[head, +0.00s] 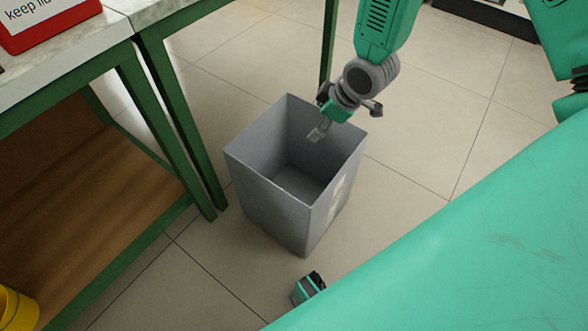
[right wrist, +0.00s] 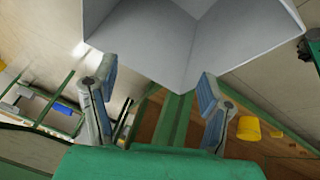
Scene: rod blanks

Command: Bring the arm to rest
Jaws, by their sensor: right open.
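My right gripper (head: 318,131) hangs from the green arm at the top of the head view, over the far right part of the grey bin's mouth. In the right wrist view its two blue-grey pads (right wrist: 157,76) stand wide apart with nothing between them. The grey bin (head: 265,194) stands upright on the floor, and the part of its inside that shows is empty. The bin (right wrist: 150,42) fills the upper middle of the wrist view. I see no rod blank.
A green-framed bench with a pale top (head: 75,55) and a wooden lower shelf (head: 110,185) stands left of the bin. A yellow container (head: 17,308) is at lower left. Tiled floor (head: 420,130) is clear right of the bin.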

